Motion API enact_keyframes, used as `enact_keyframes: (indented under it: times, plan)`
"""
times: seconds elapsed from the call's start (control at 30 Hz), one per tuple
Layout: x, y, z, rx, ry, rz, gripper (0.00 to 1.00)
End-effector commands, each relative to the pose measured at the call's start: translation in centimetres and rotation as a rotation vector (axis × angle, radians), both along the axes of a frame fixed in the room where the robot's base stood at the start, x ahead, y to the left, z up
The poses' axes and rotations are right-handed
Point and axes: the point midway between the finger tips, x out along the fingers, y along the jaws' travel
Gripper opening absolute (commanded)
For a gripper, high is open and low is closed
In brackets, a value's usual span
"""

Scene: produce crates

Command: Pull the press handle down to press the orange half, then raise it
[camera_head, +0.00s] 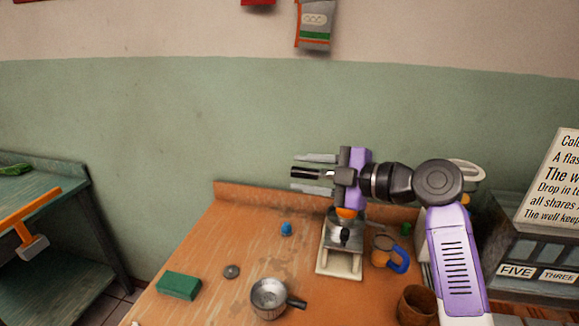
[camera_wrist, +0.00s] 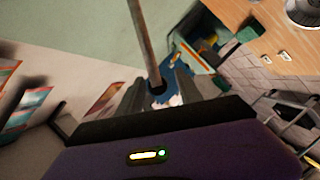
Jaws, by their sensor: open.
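The press (camera_head: 342,262) stands on the wooden table with a pale base and a metal body. The orange half (camera_head: 346,213) shows near its top, under my gripper. My gripper (camera_head: 313,174) is open above the press, its two pale fingers pointing left. The dark press handle (camera_head: 304,174) lies between the fingers, with a gap to each in the head view. In the wrist view a brownish rod, which looks like the handle (camera_wrist: 143,40), runs down to the jaws. Whether any finger touches it, I cannot tell. My wrist hides part of the press's upper parts.
A brown cup (camera_head: 418,306), a metal pan (camera_head: 268,294), a grey disc (camera_head: 231,271), a green block (camera_head: 179,286) and a small blue thing (camera_head: 287,228) are on the table. The table's left part has free room.

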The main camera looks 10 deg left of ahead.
Motion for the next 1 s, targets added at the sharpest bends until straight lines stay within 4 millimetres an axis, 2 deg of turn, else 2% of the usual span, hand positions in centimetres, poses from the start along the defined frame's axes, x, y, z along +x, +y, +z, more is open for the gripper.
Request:
enact_keyframes:
  times: [0.1,0.23,0.6,0.8,0.83,1.0]
  plan:
    - [0.6,1.7,-0.1,-0.001,0.002,0.002,0.42]
    - [1.0,2.8,-0.5,0.000,0.003,0.001,0.42]
    - [1.2,3.3,-0.8,0.000,0.000,0.000,0.42]
    - [1.2,3.3,-0.8,0.000,0.000,0.000,0.03]
    - [1.2,3.3,-0.8,0.000,0.000,0.000,0.00]
    - [1.2,3.3,-0.8,0.000,0.000,0.000,0.00]
